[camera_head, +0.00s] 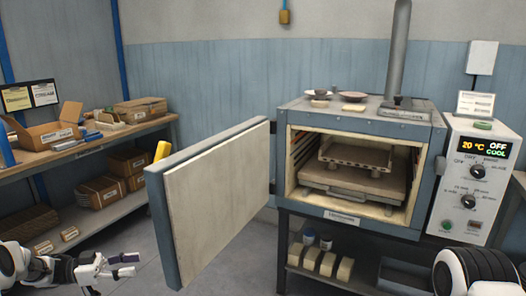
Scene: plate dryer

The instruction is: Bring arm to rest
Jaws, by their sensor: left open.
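My left gripper (126,265) is at the lower left, low in front of the shelving. It is open and nothing shows between its fingers. Its arm comes in from the bottom left corner. The dryer oven (357,127) stands at the centre right, on a dark stand. Its thick door (222,200) is swung open to the left, to the right of my left gripper and apart from it. Inside the chamber sit a rack (355,155) and a plate or tray (350,180) below it. Part of my right arm shows at the lower right; its gripper is out of view.
A control panel (478,180) reads 20 °C, OFF and COOL. Small dishes (353,96) stand on the oven top. Shelving (90,145) with cardboard boxes (50,133) lines the left wall. Several pale blocks (327,264) lie under the oven. Floor between shelving and door is clear.

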